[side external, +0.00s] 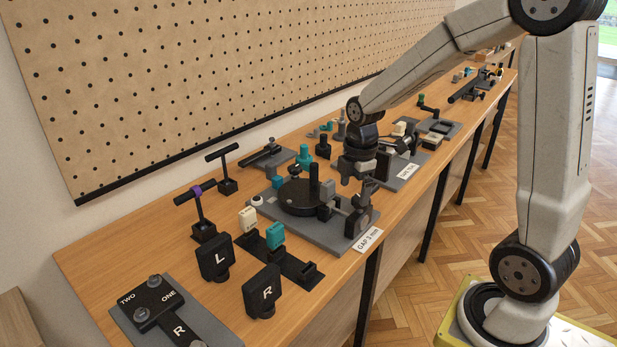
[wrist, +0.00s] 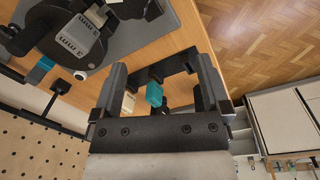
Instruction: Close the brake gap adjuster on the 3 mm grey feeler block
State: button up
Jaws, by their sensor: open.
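The brake rig stands on a grey baseplate (side external: 283,224) labelled GAP 3 mm, with a black disc (side external: 298,198) and post. The grey feeler block (side external: 326,206) is at the disc's right edge; the wrist view shows a grey block (wrist: 82,38) marked 3 mm. The dark adjuster assembly (side external: 360,221) is at the plate's right end. Whether it touches the block cannot be told. My gripper (side external: 361,182) is above the rig's right rear side, pointing down. In the wrist view my gripper (wrist: 160,68) is open, with nothing held between its fingers.
A black rack (side external: 298,268) beside the rig carries a cream block (side external: 248,219) and a teal block (side external: 275,236). Black L (side external: 216,258) and R (side external: 262,292) pieces stand nearer the camera. Other fixtures crowd the bench behind my gripper. A pegboard (side external: 200,75) backs the bench.

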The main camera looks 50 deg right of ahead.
jog(key=d+n, duration=0.1)
jog(key=d+r+n, duration=0.1)
jog(key=d+n, duration=0.1)
jog(key=w+d+r+n, duration=0.1)
jog(key=d+n, duration=0.1)
jog(key=shift+d+r+g, duration=0.15)
jog(key=shift+g, duration=0.25)
jog(key=shift+f, duration=3.95)
jog(key=shift+c, duration=0.2)
jog(key=c, duration=1.2)
jog(key=shift+c, duration=0.2)
